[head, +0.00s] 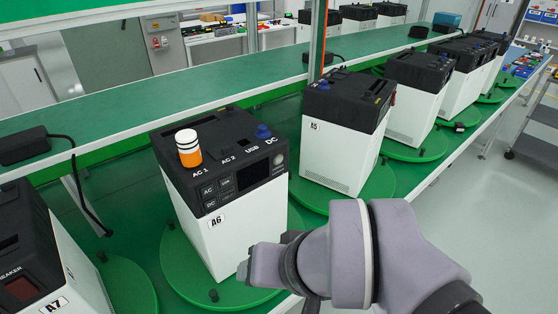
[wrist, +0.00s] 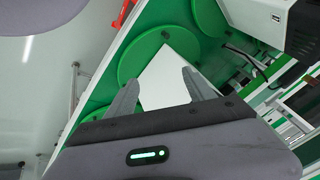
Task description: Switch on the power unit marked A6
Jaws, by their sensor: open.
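The power unit marked A6 (head: 222,240) is a white box with a black top, standing on a green turntable disc (head: 180,275). An orange-and-white striped cylinder (head: 188,148) stands on its top near AC 1. Its sloped black panel has a dark screen (head: 252,174), small AC, USB and DC buttons (head: 209,197) and a round grey button (head: 278,160). My gripper (head: 244,270) is low, in front of A6's lower right side. In the wrist view my gripper (wrist: 160,82) is open, with a white box face (wrist: 168,78) beyond its fingers; its label is not visible there.
Unit A5 (head: 335,150) stands close behind to the right, and A7 (head: 75,285) at the left. A green shelf (head: 200,90) with a black adapter (head: 22,142) and cable runs behind. More units line the right.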

